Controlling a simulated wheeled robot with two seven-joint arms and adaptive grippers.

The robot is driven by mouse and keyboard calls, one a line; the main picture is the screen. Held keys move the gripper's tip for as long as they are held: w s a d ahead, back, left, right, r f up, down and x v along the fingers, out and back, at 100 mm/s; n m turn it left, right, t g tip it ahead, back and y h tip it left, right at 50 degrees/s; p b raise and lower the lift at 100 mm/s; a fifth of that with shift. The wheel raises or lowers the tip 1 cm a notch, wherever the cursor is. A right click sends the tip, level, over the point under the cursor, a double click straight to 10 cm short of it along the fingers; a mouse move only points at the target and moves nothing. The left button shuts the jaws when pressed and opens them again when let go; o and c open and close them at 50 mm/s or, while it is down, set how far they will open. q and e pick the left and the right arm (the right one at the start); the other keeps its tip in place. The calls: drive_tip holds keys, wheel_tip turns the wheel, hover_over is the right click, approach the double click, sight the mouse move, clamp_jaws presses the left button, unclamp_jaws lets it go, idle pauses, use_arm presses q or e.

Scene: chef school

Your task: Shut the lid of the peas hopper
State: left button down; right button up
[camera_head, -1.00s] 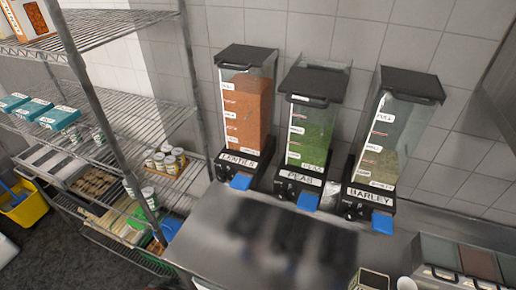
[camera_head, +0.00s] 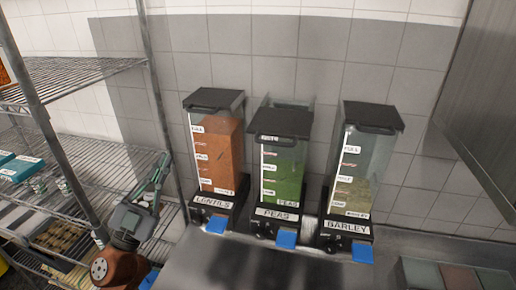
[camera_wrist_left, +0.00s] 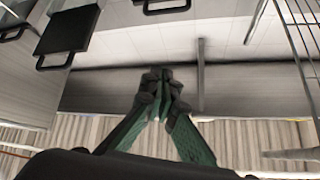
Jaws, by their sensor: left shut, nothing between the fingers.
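The peas hopper (camera_head: 283,178) is the middle of three clear hoppers, with green peas inside and a PEAS label. Its black lid (camera_head: 281,122) sits farther forward than the neighbouring lids, and clear wall edges show behind it. The lid's exact tilt is hard to tell. In the left wrist view, a black lid with a handle (camera_wrist_left: 68,31) at upper left appears to be this one. My left gripper (camera_head: 161,160) is shut and empty, left of the lentils hopper and apart from the peas lid; its closed fingers show in the wrist view (camera_wrist_left: 160,76). My right gripper is not in view.
The lentils hopper (camera_head: 216,150) stands between my left gripper and the peas hopper. The barley hopper (camera_head: 362,165) stands on the right. A wire shelf rack (camera_head: 85,75) is close on the left. A tiled wall is behind, and a metal panel (camera_head: 485,110) hangs at right.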

use_arm(q)
drive_tip(key=s+d+r+m+g+h, duration=0.85)
drive_tip(key=d+m+g+h, duration=0.3)
drive_tip(key=m, duration=0.25)
drive_tip(key=m+g+y+p, duration=0.3)
drive_tip(key=y, duration=0.6)
approach(276, 145)
drive_tip(key=s+d, duration=0.1)
drive_tip(key=d, duration=0.3)
drive_tip(key=w, duration=0.1)
drive_tip(key=w+p, duration=0.1)
drive_tip(key=w+d+f, duration=0.1)
drive_tip(key=shift+w+t+h+p, duration=0.1)
drive_tip(key=shift+t+h+p, duration=0.15)
drive_tip(key=shift+p, duration=0.05)
drive_tip(key=shift+w+f, duration=0.15)
drive_tip(key=shift+w, duration=0.2)
